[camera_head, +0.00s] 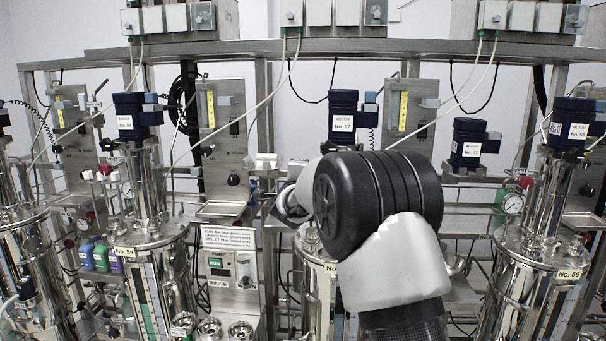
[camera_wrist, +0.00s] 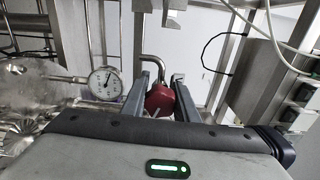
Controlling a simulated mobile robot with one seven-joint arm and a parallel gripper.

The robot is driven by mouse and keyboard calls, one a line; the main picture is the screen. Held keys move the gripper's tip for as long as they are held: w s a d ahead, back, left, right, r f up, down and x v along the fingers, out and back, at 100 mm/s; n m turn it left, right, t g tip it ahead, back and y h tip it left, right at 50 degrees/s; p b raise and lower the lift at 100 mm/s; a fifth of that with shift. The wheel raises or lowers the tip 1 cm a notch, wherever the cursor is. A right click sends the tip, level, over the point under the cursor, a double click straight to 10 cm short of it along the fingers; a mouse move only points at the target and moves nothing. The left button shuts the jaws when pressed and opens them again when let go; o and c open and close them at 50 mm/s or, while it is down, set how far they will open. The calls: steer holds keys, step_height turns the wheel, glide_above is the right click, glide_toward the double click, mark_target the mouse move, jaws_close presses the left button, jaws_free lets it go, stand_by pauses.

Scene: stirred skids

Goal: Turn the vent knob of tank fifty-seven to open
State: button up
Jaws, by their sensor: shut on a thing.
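The red vent knob (camera_wrist: 160,98) sits below a bent steel pipe in the wrist view. My gripper (camera_wrist: 164,84) has one finger on each side of it and is shut on it. Its open or closed setting cannot be read from this angle. In the head view, the tank (camera_head: 312,284) stands behind my arm, its "No." label cut off by the arm. The blue motor (camera_head: 343,104) above it seems to read No. 57. My arm hides the knob and my gripper in the head view.
A round pressure gauge (camera_wrist: 105,83) is close left of the knob in the wrist view. Tank 59 (camera_head: 150,270) stands left and tank 56 (camera_head: 525,290) right. A steel pump panel (camera_head: 232,275) with a notice is left of my arm. Hoses hang overhead.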

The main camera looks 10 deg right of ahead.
steer(key=n+p, duration=0.1)
steer(key=n, duration=0.3)
steer(key=shift+n+p, duration=0.4)
steer(key=shift+n, duration=1.8)
steer(key=o, duration=1.1)
steer(key=shift+s, duration=0.1)
steer(key=v, duration=1.7)
steer(key=shift+s+a, duration=0.1)
